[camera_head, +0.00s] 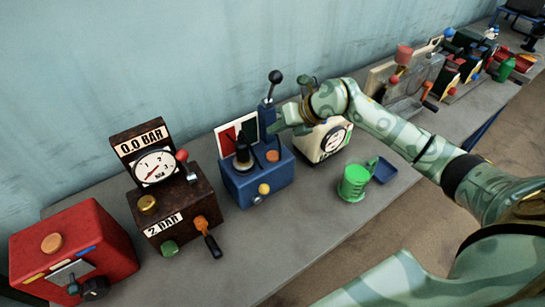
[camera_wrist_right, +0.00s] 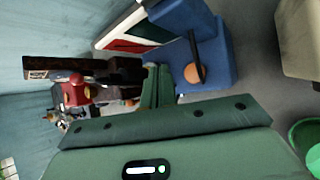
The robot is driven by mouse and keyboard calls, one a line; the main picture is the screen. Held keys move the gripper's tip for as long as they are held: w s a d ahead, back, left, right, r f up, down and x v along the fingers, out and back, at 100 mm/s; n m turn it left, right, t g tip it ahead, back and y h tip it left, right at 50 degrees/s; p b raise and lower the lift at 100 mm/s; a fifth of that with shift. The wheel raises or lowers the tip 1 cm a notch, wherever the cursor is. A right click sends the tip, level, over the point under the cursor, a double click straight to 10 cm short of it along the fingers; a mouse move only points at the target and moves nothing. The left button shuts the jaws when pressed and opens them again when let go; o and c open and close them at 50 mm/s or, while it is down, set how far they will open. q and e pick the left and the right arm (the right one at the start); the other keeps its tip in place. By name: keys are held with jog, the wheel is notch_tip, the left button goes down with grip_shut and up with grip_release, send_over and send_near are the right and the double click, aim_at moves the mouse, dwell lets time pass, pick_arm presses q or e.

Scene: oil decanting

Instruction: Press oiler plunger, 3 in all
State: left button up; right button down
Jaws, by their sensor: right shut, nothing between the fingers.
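A blue machine (camera_head: 255,185) stands on the grey bench, with a black knobbed cylinder (camera_head: 242,157), an orange round button (camera_head: 272,156), a yellow ball at its front and an upright lever with a black ball (camera_head: 275,77). I cannot tell which part is the oiler plunger. My right gripper (camera_head: 278,126) is shut and empty, above the blue machine's right rear, beside the lever's blue post. In the right wrist view, the shut fingers (camera_wrist_right: 160,86) show next to the blue body (camera_wrist_right: 217,55) and orange button (camera_wrist_right: 195,73). Contact cannot be made out. My left gripper is out of view.
A brown gauge box (camera_head: 160,205) and a red box (camera_head: 72,250) stand left. A cream gauge box (camera_head: 325,143) stands right, partly behind my arm. A green mug (camera_head: 354,184) and small blue tray (camera_head: 384,170) sit near the front edge. The bench's front middle is clear.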

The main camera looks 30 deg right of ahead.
jog(key=b, duration=0.4)
send_over(276, 156)
notch_tip(276, 156, down, 6)
jog(key=shift+d+r, duration=0.1)
jog(key=shift+r, duration=0.15)
jog(key=shift+f, duration=0.7)
jog(key=shift+f, duration=0.15)
dwell(0.8)
jog(key=shift+f, duration=0.25)
jog(key=shift+f+b, duration=0.45)
jog(key=shift+f, duration=0.15)
dwell(0.7)
jog(key=shift+r, duration=0.1)
jog(key=shift+r+p, duration=0.9)
